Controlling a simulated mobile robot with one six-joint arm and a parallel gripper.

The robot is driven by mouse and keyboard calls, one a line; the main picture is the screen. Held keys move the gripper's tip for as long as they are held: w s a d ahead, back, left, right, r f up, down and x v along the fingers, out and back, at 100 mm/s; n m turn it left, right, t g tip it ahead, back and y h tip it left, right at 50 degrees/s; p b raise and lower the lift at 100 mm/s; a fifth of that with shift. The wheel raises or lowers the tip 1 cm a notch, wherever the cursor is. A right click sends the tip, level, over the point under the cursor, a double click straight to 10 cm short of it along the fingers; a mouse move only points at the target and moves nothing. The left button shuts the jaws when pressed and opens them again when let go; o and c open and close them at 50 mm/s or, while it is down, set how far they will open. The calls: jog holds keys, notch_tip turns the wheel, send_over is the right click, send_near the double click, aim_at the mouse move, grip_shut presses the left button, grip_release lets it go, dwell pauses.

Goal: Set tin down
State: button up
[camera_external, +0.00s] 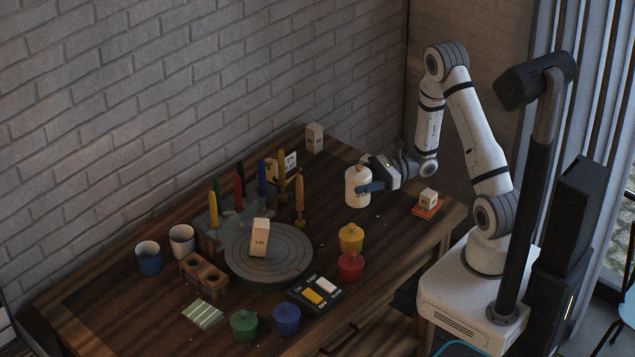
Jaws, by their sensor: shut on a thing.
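A cream-coloured tin (357,190) with a small knob on its lid is upright near the right rear part of the wooden table. My gripper (366,187) is shut on the tin from its right side. The tin's base is at or just above the table top; I cannot tell if it touches. The gripper's far finger is hidden behind the tin.
The table (385,240) has a round grey turntable (290,272) bearing a pale block (260,238). Yellow (351,238) and red (350,266) lidded pots stand in front of the tin. A small block sits on an orange base (427,208) to its right.

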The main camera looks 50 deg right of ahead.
jog(key=s+d+r+m+t+h+p, duration=0.25)
jog(key=s+m+t+h+p, duration=0.2)
jog(key=s+p, duration=0.65)
jog(key=shift+n+t+y, duration=0.25)
jog(key=shift+t+y, duration=0.1)
jog(key=shift+y, duration=0.1)
jog(key=shift+w+a+f+b, duration=0.15)
jog(key=shift+f+b, duration=0.55)
jog(key=shift+f, duration=0.95)
jog(key=shift+w+a+f+b, duration=0.15)
jog(key=shift+f+b, duration=0.5)
jog(key=shift+f, duration=1.05)
jog(key=shift+w+a+f+b, duration=0.15)
jog(key=shift+f+b, duration=0.55)
jog(key=shift+f, duration=0.95)
jog(key=shift+d+f, duration=0.1)
jog(key=o, duration=1)
